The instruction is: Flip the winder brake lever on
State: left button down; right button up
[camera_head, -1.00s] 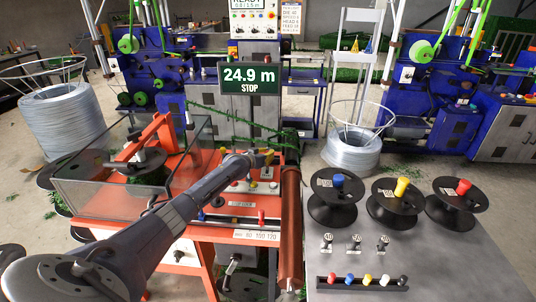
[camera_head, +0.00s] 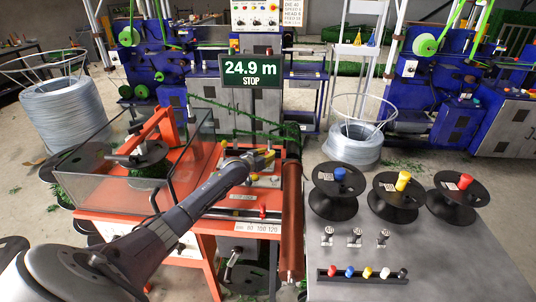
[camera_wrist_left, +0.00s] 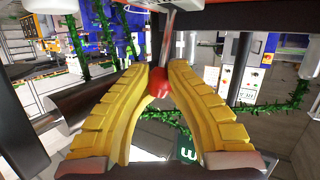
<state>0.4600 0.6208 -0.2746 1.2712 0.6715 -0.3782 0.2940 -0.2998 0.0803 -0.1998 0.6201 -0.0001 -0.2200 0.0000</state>
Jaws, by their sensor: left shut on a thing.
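My left gripper (camera_head: 264,159) reaches over the orange winder bench (camera_head: 205,230) to its back right, by the small control plate. In the left wrist view its yellow ribbed fingers (camera_wrist_left: 158,92) are closed around a red knob (camera_wrist_left: 158,83) on a thin metal rod, the lever. The knob sits between the fingertips. In the head view the gripper hides the lever, so its angle cannot be told there. My right gripper is not in view.
A clear-walled guard (camera_head: 95,190) encloses the reel on the bench's left. A green display (camera_head: 250,71) reads 24.9 m STOP. A green twisted strand (camera_head: 225,112) runs behind the gripper. A grey table (camera_head: 450,250) with three black spools stands right, beyond a brown roller (camera_head: 291,220).

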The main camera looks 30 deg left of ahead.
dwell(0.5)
pick_arm(q)
jog(key=c, duration=1.1)
grip_release()
jog(key=shift+s, duration=0.1)
jog(key=shift+c, duration=0.2)
jog(key=v, duration=1.2)
jog(key=shift+r, duration=0.1)
